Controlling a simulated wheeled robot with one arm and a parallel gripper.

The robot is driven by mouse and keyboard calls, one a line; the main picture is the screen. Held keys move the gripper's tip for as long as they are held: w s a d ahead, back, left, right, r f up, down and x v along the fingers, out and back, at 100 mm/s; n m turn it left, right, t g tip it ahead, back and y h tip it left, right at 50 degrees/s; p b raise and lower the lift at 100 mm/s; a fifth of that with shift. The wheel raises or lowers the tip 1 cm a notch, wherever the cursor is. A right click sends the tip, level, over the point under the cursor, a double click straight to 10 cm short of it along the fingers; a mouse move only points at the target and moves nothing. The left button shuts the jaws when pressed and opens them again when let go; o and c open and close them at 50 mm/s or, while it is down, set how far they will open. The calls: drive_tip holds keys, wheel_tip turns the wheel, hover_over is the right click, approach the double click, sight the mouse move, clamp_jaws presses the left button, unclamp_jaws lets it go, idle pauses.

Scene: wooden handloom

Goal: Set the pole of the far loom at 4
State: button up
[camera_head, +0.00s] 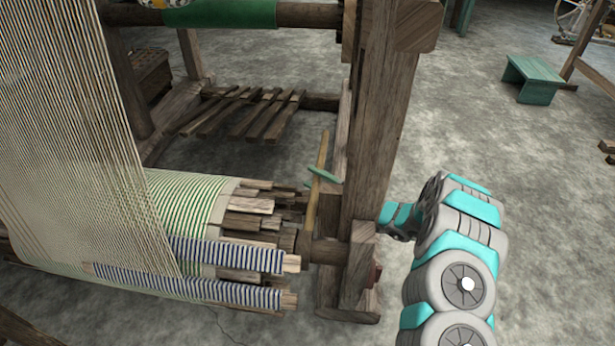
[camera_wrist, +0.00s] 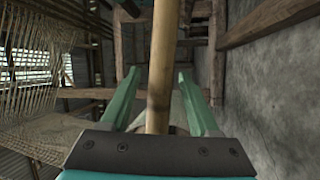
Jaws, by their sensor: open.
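The pole (camera_head: 319,158) is a thin, light wooden stick. It stands slightly tilted beside the thick upright post (camera_head: 378,130) of the wooden loom, near the end of the cloth roller. In the wrist view the pole (camera_wrist: 163,50) runs up between the two green fingers of my gripper (camera_wrist: 158,74). The fingers are open, one on each side, with gaps to the pole. In the head view a green finger of my gripper (camera_head: 324,174) shows beside the pole. The post hides most of my gripper there. I cannot read any setting numbers.
The roller with striped cloth (camera_head: 185,200) and several wooden slats lies left of the pole. Warp threads (camera_head: 65,120) hang at the left. Treadles (camera_head: 250,113) lie behind. A green bench (camera_head: 532,75) stands at the back right. The floor right of the post is mostly clear.

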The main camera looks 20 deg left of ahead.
drive_tip(key=shift+x, duration=1.1)
clamp_jaws()
idle(0.7)
